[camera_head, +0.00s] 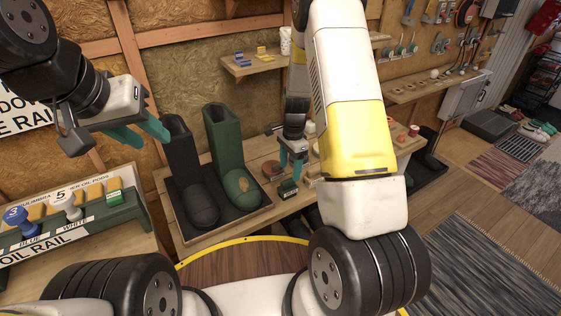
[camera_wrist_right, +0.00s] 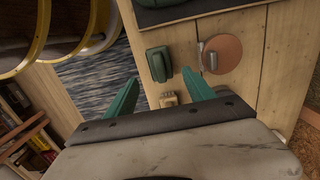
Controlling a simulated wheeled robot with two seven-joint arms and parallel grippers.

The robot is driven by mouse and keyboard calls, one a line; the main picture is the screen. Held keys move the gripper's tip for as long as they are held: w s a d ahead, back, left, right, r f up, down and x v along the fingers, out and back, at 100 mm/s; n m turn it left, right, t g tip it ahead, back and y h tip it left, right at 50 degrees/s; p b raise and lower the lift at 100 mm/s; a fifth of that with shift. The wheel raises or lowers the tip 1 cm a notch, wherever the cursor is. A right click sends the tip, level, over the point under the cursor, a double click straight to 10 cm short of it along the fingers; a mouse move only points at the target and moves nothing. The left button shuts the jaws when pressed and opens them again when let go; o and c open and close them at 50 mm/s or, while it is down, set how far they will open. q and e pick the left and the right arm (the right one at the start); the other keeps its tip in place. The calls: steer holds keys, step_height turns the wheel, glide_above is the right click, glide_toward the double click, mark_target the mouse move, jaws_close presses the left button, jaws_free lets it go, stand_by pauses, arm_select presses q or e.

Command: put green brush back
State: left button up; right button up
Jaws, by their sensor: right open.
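A small green brush (camera_head: 287,188) lies on the wooden bench, right of the boot tray; it also shows in the right wrist view (camera_wrist_right: 158,64). My right gripper (camera_head: 291,167) is over the bench close to the brush, fingers pointing down. In the wrist view its teal fingers (camera_wrist_right: 162,82) are spread and empty, with the brush just beyond the fingertips. The oil rail (camera_head: 75,222) at left holds a blue-handled and a white-handled brush, with a green block (camera_head: 114,196) at its right end. My left gripper (camera_head: 140,132) is open and empty above the rail.
A dark green boot (camera_head: 224,150) and a black boot (camera_head: 186,170) stand in a black tray (camera_head: 236,216). A copper-coloured disc (camera_wrist_right: 226,50) and a small pale block (camera_wrist_right: 168,99) lie near the brush. A wall shelf (camera_head: 262,66) is behind.

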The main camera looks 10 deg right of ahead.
steer(key=shift+r, duration=0.95)
steer(key=s+a+r+n+t+y, duration=0.15)
steer(key=s+r+n, duration=0.45)
steer(key=r, duration=0.8)
steer(key=s+a+r+n+t, duration=0.1)
steer(key=s+r+n+t, duration=0.25)
steer(key=s+r, duration=0.75)
steer(key=s+r+n+t, duration=0.1)
steer(key=s+r+n, duration=0.4)
steer(key=s+r, duration=0.1)
steer(key=shift+s+a+r, duration=0.15)
steer(key=shift+s+r, duration=0.2)
steer(key=shift+s, duration=0.4)
